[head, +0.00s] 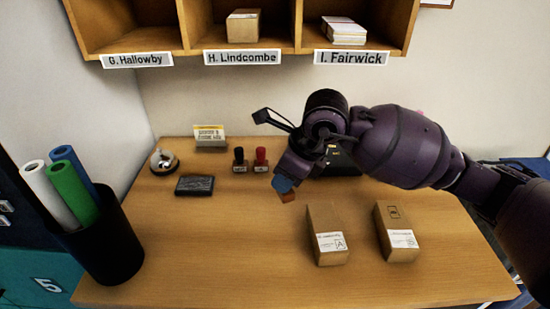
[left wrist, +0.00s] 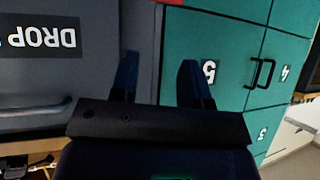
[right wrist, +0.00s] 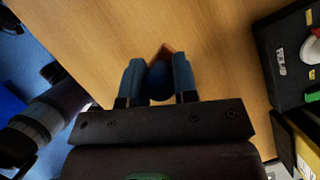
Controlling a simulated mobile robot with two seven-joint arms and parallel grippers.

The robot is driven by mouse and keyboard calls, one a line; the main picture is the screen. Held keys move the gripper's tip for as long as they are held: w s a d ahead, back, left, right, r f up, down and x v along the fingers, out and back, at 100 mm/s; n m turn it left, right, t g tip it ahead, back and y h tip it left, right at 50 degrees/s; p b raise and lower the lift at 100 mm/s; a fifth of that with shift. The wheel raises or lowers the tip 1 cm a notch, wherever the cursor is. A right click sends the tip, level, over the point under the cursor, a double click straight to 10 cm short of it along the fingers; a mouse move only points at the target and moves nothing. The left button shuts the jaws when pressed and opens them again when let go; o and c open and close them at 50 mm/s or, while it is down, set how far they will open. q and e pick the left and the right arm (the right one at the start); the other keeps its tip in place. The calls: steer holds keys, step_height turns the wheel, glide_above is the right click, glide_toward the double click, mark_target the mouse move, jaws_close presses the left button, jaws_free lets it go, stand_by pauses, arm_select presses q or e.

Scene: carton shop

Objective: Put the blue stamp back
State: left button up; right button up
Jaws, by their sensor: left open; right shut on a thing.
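My right gripper (head: 284,184) is over the middle of the wooden table (head: 230,250) and shut on the blue stamp. In the right wrist view the stamp's dark blue round handle (right wrist: 159,82) sits between the two fingers (right wrist: 158,84), with a bit of its wooden base past it. In the head view the stamp's brown base (head: 288,197) shows below the fingers. A black stamp (head: 239,160) and a red stamp (head: 261,160) stand side by side, to the left of my right gripper. My left gripper (left wrist: 160,82) is open and empty, facing lockers, and is outside the head view.
A dark ink pad (head: 195,185), bell (head: 163,161) and small sign (head: 209,138) lie left. A black device (head: 345,162) is partly hidden behind my right arm. Two parcels (head: 327,236) (head: 396,232) lie in front. A bin of rolls (head: 105,245) stands left; labelled shelves (head: 285,48) hang above.

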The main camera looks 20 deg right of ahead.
steer(key=w+d+b, duration=0.2)
steer(key=w+d, duration=0.2)
steer(key=w, duration=1.2)
steer(key=f, duration=0.6)
steer(key=shift+d+f, duration=0.25)
steer(key=shift+d, duration=0.05)
steer(key=shift+w+d+f, duration=0.1)
steer(key=shift+w+f, duration=0.2)
steer(key=shift+f, duration=0.05)
arm_select(q)
steer(key=shift+w+d+f, duration=0.15)
steer(key=shift+w+f, duration=0.1)
steer(key=shift+f, duration=0.55)
arm_select(e)
steer(key=shift+r, duration=0.1)
arm_select(q)
steer(key=shift+s+f, duration=0.1)
steer(key=shift+s, duration=0.1)
arm_select(e)
steer(key=shift+f, duration=0.2)
steer(key=o, duration=0.8)
